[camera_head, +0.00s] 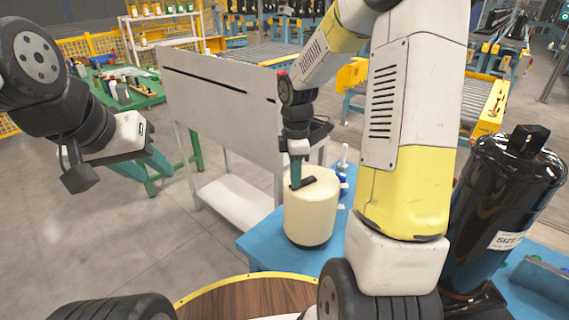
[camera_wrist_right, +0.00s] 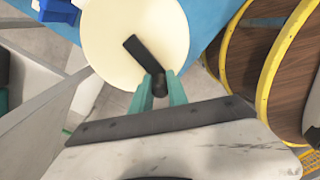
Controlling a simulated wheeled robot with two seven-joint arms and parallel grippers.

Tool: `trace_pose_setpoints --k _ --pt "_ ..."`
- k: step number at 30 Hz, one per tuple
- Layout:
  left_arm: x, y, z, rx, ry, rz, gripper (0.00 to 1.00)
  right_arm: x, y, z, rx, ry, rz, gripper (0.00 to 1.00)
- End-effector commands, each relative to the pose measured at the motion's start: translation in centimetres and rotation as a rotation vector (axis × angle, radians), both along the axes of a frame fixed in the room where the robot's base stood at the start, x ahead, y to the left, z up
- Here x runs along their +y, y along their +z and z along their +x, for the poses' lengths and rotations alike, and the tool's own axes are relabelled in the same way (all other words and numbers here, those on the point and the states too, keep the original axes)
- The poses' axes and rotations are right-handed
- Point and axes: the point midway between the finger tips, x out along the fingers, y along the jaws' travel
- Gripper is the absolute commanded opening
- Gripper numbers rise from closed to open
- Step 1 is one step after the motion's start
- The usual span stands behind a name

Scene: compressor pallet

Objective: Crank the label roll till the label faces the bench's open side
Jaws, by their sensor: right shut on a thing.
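The label roll (camera_head: 310,212) is a cream cylinder on a dark base, upright on the blue bench (camera_head: 257,246). Its top shows in the right wrist view (camera_wrist_right: 110,60). A black crank (camera_head: 304,183) lies across its top; in the wrist view the crank arm (camera_wrist_right: 140,52) runs from the roll's middle down-right to a dark knob (camera_wrist_right: 158,82). My right gripper (camera_head: 295,182) points down with its teal fingers (camera_wrist_right: 160,92) shut on the knob. No label shows on the visible side of the roll. My left gripper (camera_head: 152,164) hangs at the left, away from the bench; its finger gap is unclear.
A large black tank (camera_head: 502,205) with a white size sticker stands right of my right arm. A blue-capped bottle (camera_head: 342,184) is behind the roll. A grey panel stand (camera_head: 220,105) rises behind left. A wooden, yellow-rimmed round surface (camera_head: 245,296) lies in front.

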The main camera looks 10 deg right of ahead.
Motion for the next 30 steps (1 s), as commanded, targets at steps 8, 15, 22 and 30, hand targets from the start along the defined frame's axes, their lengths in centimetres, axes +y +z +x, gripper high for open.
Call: trace_pose_setpoints --k 8,15,22,30 --pt "0.0 0.0 0.0 0.0 0.0 0.0 0.36 -0.2 0.08 -0.34 0.001 0.053 -0.001 0.0" --pt "0.0 0.0 0.0 0.0 0.0 0.0 0.36 -0.24 0.08 -0.42 0.001 0.068 -0.001 0.0" --pt "0.0 0.0 0.0 0.0 0.0 0.0 0.36 -0.26 0.07 -0.42 0.001 0.068 -0.001 0.0" --pt "0.0 0.0 0.0 0.0 0.0 0.0 0.36 -0.25 0.04 -0.4 0.001 0.068 -0.001 0.42"
